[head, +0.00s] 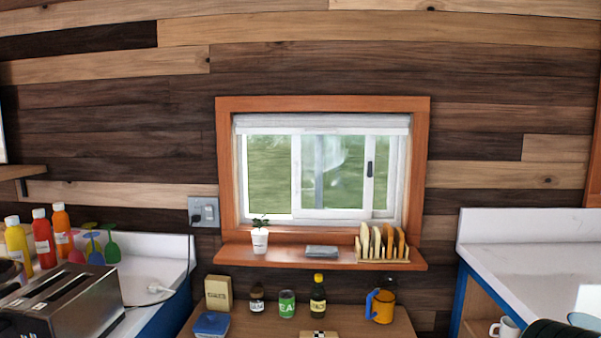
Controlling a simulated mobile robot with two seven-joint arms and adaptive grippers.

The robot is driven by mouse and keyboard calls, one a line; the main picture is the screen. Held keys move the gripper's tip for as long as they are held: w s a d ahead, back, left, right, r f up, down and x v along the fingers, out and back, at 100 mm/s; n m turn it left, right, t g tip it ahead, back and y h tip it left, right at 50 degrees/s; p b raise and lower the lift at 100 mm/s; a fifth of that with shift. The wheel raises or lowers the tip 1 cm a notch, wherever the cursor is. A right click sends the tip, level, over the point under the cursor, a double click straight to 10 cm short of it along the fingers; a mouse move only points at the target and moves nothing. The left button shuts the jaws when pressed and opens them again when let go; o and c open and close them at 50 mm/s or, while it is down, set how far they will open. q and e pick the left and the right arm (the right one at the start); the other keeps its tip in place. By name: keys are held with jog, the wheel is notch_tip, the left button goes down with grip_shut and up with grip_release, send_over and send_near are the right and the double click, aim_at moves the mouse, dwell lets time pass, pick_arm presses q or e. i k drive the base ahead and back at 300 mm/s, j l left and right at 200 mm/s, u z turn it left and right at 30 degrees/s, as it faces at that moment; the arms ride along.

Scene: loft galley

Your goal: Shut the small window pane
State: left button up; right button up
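The small window (318,213) is set in an orange-brown wooden frame on the plank wall, in the middle of the head view. Its white-framed sliding pane (345,170) is on the right part, with a dark upright handle (370,169) on its right stile. A narrow greenish strip shows between that stile and the white right jamb (394,175). A faint upright bar shows through the pane's glass. The pane seems to stand slightly short of the jamb.
The sill (300,254) holds a potted plant (260,240), a grey folded item (322,251) and a rack of slices (383,245). Below, a shelf holds jars, a bottle and an orange mug (381,306). A toaster (70,305) stands left; a white counter (535,265) is right.

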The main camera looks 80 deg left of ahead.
aim_at(366, 213)
jog(key=u, duration=2.55)
